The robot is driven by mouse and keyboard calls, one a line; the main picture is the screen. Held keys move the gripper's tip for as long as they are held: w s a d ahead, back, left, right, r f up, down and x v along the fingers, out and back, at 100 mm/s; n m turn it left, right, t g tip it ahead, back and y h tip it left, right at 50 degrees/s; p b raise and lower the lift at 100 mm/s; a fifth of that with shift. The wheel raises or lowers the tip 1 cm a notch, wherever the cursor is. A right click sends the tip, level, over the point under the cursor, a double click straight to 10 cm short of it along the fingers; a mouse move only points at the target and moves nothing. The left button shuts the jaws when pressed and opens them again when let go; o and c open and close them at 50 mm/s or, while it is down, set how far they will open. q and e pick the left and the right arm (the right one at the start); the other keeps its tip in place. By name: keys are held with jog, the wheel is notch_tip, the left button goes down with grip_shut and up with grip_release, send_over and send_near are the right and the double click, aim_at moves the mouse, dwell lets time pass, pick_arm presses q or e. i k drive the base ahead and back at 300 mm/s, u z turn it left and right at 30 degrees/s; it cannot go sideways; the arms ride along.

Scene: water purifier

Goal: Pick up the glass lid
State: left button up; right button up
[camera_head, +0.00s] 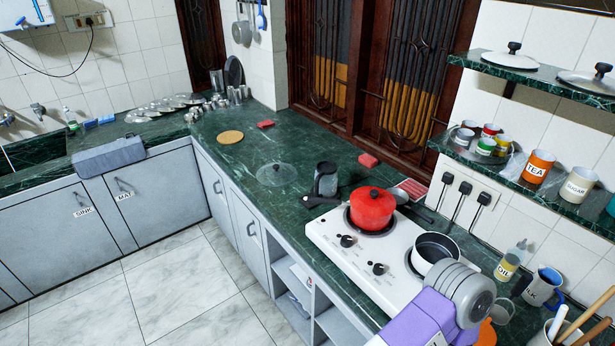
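The glass lid (277,174) is a clear round disc with a small knob at its middle. It lies flat on the green stone counter (300,220), to the left of a dark grey and black object (326,179). Nothing covers it. One of my arms, purple with a ribbed grey joint, comes in at the bottom right, in front of the stove and well away from the lid. No gripper fingers show on it. My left gripper is not in view, and neither is my right.
A white stove (335,236) holds a red pot (371,208) and an open pan (437,247). Shelves (540,75) with lids and jars overhang at right. Bare counter lies around the lid.

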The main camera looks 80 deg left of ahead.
aim_at(274, 174)
jog(key=u, duration=3.8)
jog(key=i, duration=3.25)
jog(key=z, duration=2.3)
